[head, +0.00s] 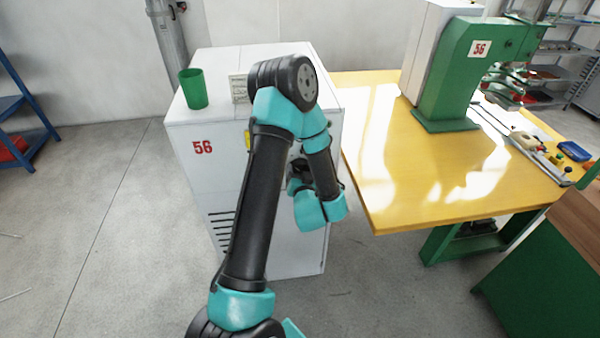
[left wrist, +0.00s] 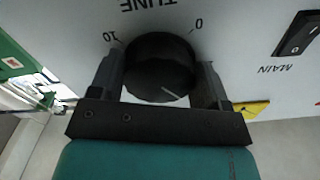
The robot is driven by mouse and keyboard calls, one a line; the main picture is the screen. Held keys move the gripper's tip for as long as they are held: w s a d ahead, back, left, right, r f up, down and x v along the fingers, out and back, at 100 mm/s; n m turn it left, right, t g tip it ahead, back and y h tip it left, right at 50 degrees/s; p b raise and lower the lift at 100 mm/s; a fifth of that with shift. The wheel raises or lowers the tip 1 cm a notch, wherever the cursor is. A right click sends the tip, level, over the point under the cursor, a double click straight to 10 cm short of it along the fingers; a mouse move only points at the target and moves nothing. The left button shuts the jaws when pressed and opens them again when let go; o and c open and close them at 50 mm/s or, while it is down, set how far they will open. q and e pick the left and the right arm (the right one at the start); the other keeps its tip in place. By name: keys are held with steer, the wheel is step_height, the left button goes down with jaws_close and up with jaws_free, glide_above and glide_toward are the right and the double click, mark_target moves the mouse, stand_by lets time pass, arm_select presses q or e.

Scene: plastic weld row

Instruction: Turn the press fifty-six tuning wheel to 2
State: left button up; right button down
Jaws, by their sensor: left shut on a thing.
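The tuning wheel (left wrist: 158,68) is a black round knob on a light panel in the left wrist view. The panel shows upside down, with TUNE, 10 on the picture's left and 0 on its right. The wheel's white pointer line points to the lower right of the picture. My left gripper (left wrist: 157,75) is shut on the wheel, one finger on each side. In the head view my left arm reaches to the white cabinet marked 56 (head: 185,180), and the arm hides the wheel. My right gripper is not in view.
A MAIN rocker switch (left wrist: 298,34) sits beside the wheel. A green cup (head: 193,88) stands on the cabinet top. A yellow table (head: 390,170) with the green press 56 (head: 445,80) stands close to the cabinet's right. The floor left of the cabinet is clear.

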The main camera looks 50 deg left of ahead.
arm_select(q)
steer(key=n, duration=0.8)
steer(key=shift+w+d+n, duration=0.1)
steer(key=shift+n, duration=0.2)
stand_by(0.4)
steer(key=o, duration=0.9)
steer(key=shift+d, duration=0.15)
